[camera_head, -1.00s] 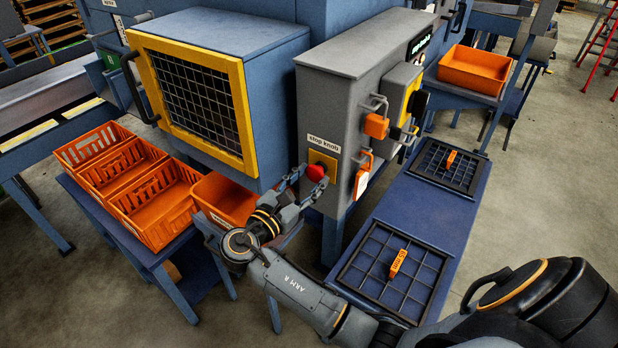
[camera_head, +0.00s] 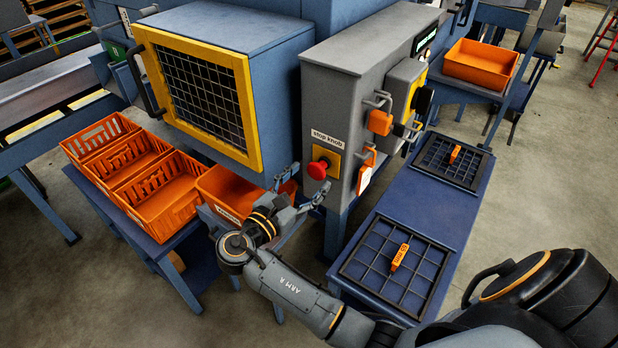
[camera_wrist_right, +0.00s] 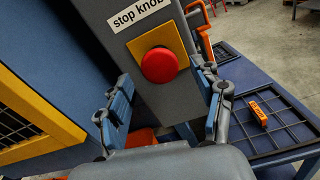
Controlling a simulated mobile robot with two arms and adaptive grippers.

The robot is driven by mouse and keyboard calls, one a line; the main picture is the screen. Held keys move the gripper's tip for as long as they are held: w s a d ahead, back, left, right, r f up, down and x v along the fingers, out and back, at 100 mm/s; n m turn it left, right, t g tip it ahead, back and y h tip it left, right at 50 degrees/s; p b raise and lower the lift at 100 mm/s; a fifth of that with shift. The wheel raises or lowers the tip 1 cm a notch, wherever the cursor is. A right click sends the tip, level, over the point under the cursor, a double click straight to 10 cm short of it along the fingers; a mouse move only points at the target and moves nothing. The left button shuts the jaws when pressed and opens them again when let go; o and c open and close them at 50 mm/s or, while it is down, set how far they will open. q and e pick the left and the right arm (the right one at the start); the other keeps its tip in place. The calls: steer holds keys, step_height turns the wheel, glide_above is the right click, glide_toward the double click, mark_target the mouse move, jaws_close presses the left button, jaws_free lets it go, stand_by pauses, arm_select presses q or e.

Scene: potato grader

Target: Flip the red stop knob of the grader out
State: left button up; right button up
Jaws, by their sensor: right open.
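The red stop knob (camera_head: 318,170) sits on a yellow plate (camera_head: 327,160) on the grey control box, under the "stop knob" label (camera_head: 327,139). It stands out from the plate. In the right wrist view the knob (camera_wrist_right: 159,65) is round and lies ahead between the fingers. My right gripper (camera_head: 310,185) is open and empty, just below and in front of the knob, apart from it. Its two fingers also show in the right wrist view (camera_wrist_right: 165,100), spread wide. My left gripper is not in view.
Orange crates (camera_head: 165,192) stand on a blue table at left, and an orange bin (camera_head: 225,212) sits below the yellow-framed mesh door (camera_head: 205,95). Orange lockout tags (camera_head: 380,122) hang right of the knob. Grid trays (camera_head: 395,262) lie on the blue bench at right.

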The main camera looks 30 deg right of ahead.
steer(key=v, duration=0.6)
steer(key=shift+s+a, duration=0.15)
steer(key=shift+a, duration=0.15)
